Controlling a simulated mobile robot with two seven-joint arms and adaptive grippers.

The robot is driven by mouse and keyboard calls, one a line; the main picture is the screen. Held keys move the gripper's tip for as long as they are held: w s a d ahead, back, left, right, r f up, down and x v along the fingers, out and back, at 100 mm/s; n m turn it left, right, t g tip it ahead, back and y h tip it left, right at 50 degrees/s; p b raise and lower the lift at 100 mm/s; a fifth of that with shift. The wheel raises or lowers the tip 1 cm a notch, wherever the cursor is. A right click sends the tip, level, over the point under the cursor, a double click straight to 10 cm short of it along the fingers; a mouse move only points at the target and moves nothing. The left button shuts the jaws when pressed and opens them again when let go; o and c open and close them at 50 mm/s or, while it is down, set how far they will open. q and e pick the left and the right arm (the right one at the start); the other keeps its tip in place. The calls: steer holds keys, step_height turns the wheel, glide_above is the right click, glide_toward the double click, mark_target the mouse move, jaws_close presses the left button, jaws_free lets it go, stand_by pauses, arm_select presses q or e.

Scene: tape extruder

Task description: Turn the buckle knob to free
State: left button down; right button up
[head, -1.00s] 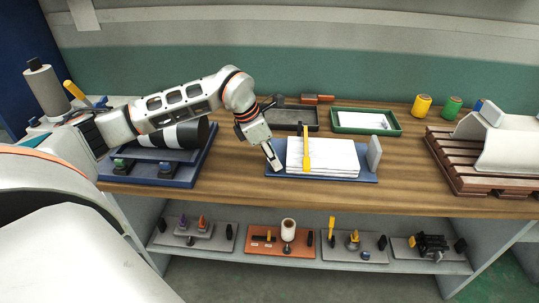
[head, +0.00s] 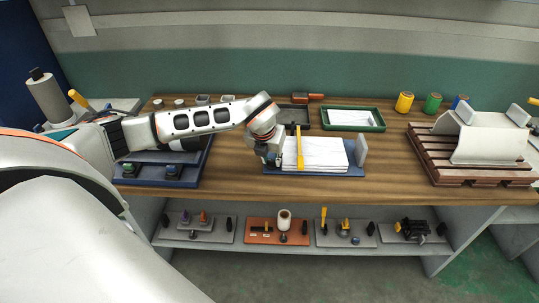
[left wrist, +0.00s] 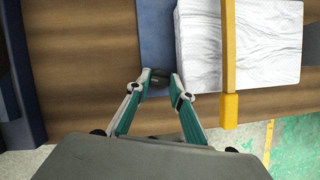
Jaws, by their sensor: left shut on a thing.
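A stack of white sheets (head: 320,157) lies on a blue base (head: 345,172) with a yellow strap (head: 299,148) across it. The strap also shows in the left wrist view (left wrist: 230,60), right of my fingers. My left gripper (head: 272,160) is at the left end of the blue base, beside the stack. In the left wrist view its fingertips (left wrist: 160,82) are closed on a small dark knob (left wrist: 159,79) standing on the base. The fingers hide the knob's sides, and its turn angle cannot be told. My right gripper is out of view.
A grey upright plate (head: 361,149) stands at the base's right end. A green tray (head: 381,125) is behind. A slatted brown rack (head: 440,165) stands to the right, and a dark blue tray (head: 190,180) to the left.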

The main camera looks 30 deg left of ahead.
arm_select(q)
steer(key=shift+n+y, duration=0.6)
steer(key=shift+n, duration=0.8)
steer(key=c, duration=1.8)
jaws_free()
steer(key=shift+o, duration=0.2)
steer(key=v, duration=0.8)
steer(key=shift+w, duration=0.15)
